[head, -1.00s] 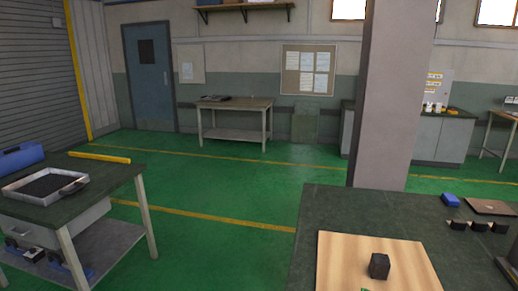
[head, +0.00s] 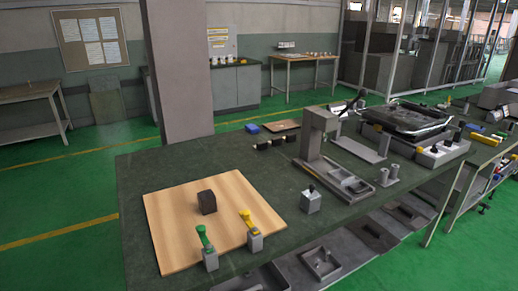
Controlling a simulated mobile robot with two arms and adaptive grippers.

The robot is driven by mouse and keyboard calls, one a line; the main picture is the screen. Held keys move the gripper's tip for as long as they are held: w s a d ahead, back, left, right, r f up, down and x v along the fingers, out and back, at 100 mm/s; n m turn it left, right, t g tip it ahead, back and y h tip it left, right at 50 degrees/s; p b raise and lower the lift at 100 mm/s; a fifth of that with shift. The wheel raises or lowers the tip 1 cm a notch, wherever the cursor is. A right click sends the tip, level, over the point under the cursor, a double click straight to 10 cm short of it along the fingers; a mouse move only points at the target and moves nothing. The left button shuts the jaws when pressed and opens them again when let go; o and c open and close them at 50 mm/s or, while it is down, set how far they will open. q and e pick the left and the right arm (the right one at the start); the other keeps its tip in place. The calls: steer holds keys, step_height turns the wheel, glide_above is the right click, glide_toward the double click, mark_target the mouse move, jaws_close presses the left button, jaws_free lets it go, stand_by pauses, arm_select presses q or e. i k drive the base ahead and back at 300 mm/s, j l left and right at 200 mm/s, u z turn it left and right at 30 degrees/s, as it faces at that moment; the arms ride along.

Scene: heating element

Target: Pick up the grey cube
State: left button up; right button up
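A dark grey cube (head: 207,202) sits on a light wooden board (head: 170,222) on the near left part of the dark green-topped workbench (head: 150,172). The cube stands apart from the two small levers on the board's near right side. Nothing hides it. Neither of my grippers shows in the head view.
A green-handled lever (head: 205,245) and a yellow-handled lever (head: 252,230) stand close to the cube. A grey stand (head: 318,150) and a small block with a knob (head: 311,198) are farther right. A concrete pillar (head: 180,75) rises behind the bench.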

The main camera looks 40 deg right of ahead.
mark_target(310, 203)
steer(key=z, duration=1.75)
